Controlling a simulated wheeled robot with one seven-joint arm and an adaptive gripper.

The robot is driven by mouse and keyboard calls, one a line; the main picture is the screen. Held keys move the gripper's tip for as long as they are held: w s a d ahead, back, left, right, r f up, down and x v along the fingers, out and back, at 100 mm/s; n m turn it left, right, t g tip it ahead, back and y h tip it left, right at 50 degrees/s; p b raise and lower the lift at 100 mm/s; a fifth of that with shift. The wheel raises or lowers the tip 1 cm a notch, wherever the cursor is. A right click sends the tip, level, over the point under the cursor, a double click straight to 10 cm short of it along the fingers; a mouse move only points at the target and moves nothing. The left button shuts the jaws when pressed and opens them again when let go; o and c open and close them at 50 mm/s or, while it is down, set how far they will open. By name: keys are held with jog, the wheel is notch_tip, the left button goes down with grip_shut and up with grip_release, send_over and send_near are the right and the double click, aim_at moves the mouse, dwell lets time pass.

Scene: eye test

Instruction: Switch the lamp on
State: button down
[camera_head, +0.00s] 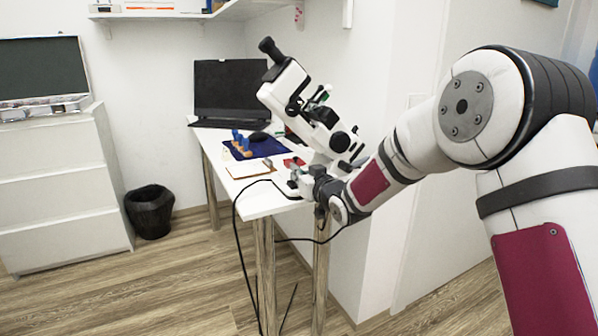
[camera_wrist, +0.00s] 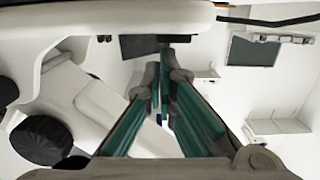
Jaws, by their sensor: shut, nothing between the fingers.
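A white device with black knobs and an eyepiece tube, which looks like the slit lamp (camera_head: 290,82), stands tilted on the white table. I cannot tell any light on it, and its switch is too small to make out. White parts with black knobs, seemingly of the same lamp (camera_wrist: 105,100), fill the left of the wrist view. My gripper (camera_wrist: 164,62) has its teal-sided fingers closed together with nothing between them. In the head view my gripper is small and hard to make out, at the table's near right corner, beside the lamp's base.
On the table (camera_head: 262,202) are a black laptop (camera_head: 230,85), a blue mat (camera_head: 262,147) with small items, and a clipboard (camera_head: 250,168). A black cable (camera_head: 236,240) hangs off the front edge. A black bin (camera_head: 150,212) stands by white drawers (camera_head: 60,190). Floor is free at left.

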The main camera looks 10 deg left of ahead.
jog(key=shift+w+r+p, duration=0.1)
jog(key=shift+p, duration=0.4)
jog(key=shift+w+a+g+h+p, duration=0.15)
jog(key=shift+g+h+p, duration=0.3)
jog(key=shift+p, duration=0.55)
jog(key=shift+f, duration=0.4)
jog(key=r, duration=0.1)
jog(key=r+p, duration=0.1)
jog(key=r, duration=0.2)
jog(key=shift+w+a+r, duration=0.15)
jog(key=shift+w+a, duration=0.05)
jog(key=shift+w, duration=0.05)
jog(key=r+p+v, duration=0.1)
jog(key=p+v, duration=0.1)
jog(key=v, duration=0.7)
jog(key=shift+d+r, duration=0.15)
jog(key=shift+r, duration=0.2)
jog(key=shift+s, duration=0.1)
